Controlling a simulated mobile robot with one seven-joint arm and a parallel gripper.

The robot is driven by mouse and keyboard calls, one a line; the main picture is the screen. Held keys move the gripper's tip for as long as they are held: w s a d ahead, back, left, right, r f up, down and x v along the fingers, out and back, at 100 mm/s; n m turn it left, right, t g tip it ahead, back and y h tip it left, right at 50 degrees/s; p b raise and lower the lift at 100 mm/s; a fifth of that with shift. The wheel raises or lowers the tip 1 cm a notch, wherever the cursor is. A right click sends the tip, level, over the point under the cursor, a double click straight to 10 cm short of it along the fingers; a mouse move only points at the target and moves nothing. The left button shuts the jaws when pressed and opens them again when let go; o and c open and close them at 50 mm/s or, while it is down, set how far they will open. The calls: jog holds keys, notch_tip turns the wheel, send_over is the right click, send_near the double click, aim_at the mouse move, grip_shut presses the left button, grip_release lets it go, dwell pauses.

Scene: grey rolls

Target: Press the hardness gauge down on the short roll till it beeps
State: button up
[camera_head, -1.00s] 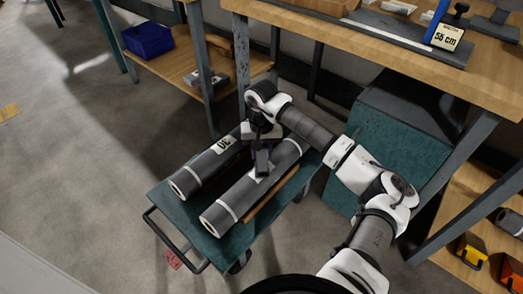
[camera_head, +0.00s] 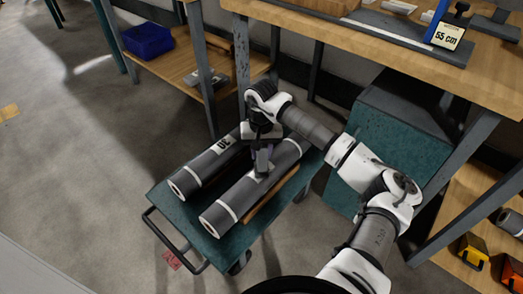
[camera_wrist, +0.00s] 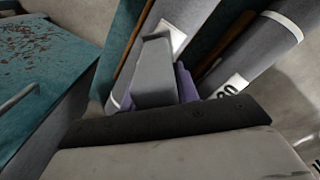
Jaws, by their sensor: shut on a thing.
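Two grey rolls lie side by side on a teal cart (camera_head: 205,243). The right roll (camera_head: 235,198) has white bands and a white label; the left roll (camera_head: 197,172) has a label with a number. Which is shorter is hard to tell. My gripper (camera_head: 262,168) points down over the right roll near its label. It is shut on a purple-grey thing, likely the hardness gauge, which shows as purple in the wrist view (camera_wrist: 186,82) behind a grey finger. Whether the gauge touches the roll is unclear; its face is hidden.
A wooden strip (camera_head: 268,197) lies beside the right roll on the cart. A blue bin (camera_head: 148,39) sits on a lower shelf. Floor to the left is clear.

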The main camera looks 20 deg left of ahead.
jog(key=shift+r+p, duration=1.65)
jog(key=shift+r, duration=1.8)
